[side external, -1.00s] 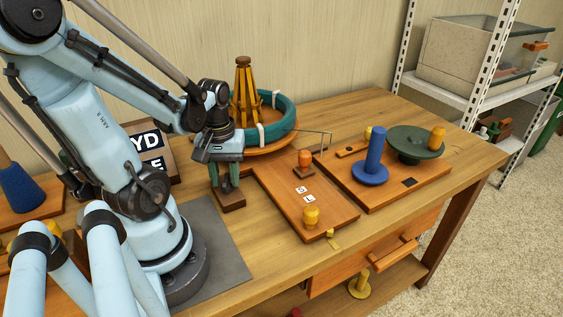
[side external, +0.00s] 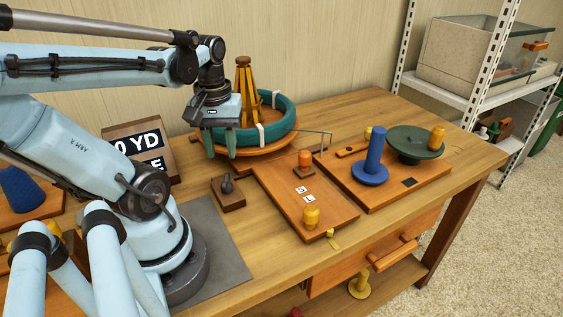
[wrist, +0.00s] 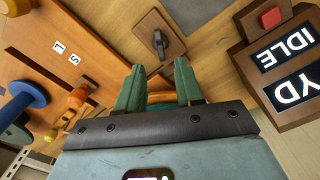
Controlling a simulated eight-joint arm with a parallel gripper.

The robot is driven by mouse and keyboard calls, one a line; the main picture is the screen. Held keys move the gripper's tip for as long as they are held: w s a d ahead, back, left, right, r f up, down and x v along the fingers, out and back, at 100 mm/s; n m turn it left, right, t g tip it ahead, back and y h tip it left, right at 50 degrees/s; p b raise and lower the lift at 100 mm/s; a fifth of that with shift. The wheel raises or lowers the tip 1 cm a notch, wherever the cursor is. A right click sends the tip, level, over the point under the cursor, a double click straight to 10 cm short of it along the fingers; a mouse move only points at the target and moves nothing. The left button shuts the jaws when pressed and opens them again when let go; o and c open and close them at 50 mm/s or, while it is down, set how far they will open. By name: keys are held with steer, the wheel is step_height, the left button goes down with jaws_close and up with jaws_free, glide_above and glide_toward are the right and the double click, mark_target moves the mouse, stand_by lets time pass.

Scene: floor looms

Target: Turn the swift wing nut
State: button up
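A dark grey wing-shaped knob (side external: 227,185) stands on a small wooden block (side external: 235,205) on the table. It also shows in the wrist view (wrist: 160,42), just beyond my fingertips. The swift, a yellow-brown wooden tower (side external: 244,90) inside a teal yarn ring (side external: 280,112), stands behind it on a round wooden base. My gripper (side external: 220,150) is above and behind the knob, in front of the ring's left side. In the wrist view my green fingers (wrist: 159,66) are apart with nothing between them.
A sign (side external: 145,150) reading YD and IDLE, with a red button (wrist: 271,17), stands left of the block. A board with orange and yellow knobs (side external: 320,208) and a board with a blue spool (side external: 372,160) lie right. A thin wire guide (side external: 325,140) rises near the ring.

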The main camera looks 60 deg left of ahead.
step_height(320, 180, up, 4)
glide_above(226, 179)
stand_by(0.3)
steer(key=w+d+f+m+t, duration=0.2)
steer(key=w+d+m+t, duration=0.5)
steer(key=w+d+m, duration=0.55)
steer(key=s+a+r+n+g, duration=0.2)
steer(key=s+a+n+g, duration=0.5)
steer(key=s+a+n, duration=0.6)
steer(key=shift+m, duration=0.25)
steer(key=shift+w+d+f, duration=0.1)
steer(key=shift+f, duration=2.9)
steer(key=shift+w+d+f, duration=0.1)
steer(key=shift+f, duration=2.9)
